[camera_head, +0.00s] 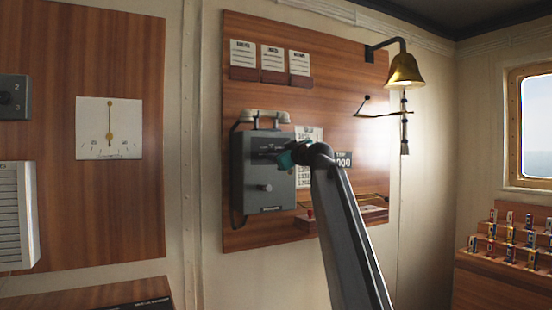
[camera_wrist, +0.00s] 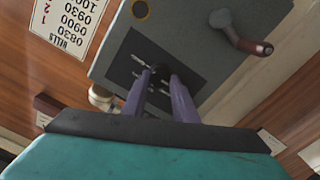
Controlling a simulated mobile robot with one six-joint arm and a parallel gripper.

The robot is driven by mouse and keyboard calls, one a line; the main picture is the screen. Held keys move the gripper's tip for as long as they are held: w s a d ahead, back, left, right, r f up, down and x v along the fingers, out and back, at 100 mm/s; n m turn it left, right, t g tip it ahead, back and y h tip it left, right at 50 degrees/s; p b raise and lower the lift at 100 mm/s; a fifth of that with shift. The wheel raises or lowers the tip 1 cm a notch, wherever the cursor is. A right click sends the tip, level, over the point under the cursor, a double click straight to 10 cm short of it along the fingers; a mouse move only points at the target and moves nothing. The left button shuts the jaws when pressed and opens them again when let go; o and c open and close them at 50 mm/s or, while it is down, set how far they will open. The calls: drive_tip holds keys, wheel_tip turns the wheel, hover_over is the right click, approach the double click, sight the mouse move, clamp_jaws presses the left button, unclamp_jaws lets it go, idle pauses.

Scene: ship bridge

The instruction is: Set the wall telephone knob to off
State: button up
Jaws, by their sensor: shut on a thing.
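The grey wall telephone (camera_head: 250,180) hangs on the wooden panel, with its handset (camera_head: 265,116) lying across the top. It fills the upper part of the wrist view (camera_wrist: 190,35). A dark plate (camera_wrist: 135,55) on its face has pale marks around a small dark knob (camera_wrist: 159,71). My gripper (camera_wrist: 157,82) reaches the plate and is shut on the knob, with a finger on either side. The fingers partly cover the knob, and I cannot read its setting. In the head view my gripper (camera_head: 279,157) is at the telephone's upper front and hides the knob.
A crank handle (camera_wrist: 245,38) sticks out of the telephone near the plate. A brass bell (camera_head: 404,72) hangs on a bracket to the right. Paper cards (camera_head: 272,60) are above the telephone. A shelf with small items (camera_head: 375,212) is at lower right of the panel.

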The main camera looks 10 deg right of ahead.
drive_tip(key=shift+a, duration=0.1)
drive_tip(key=o, duration=1.1)
drive_tip(key=shift+s, duration=0.15)
drive_tip(key=shift+p+v, duration=0.75)
drive_tip(key=shift+v, duration=6.1)
drive_tip(key=shift+r, duration=0.1)
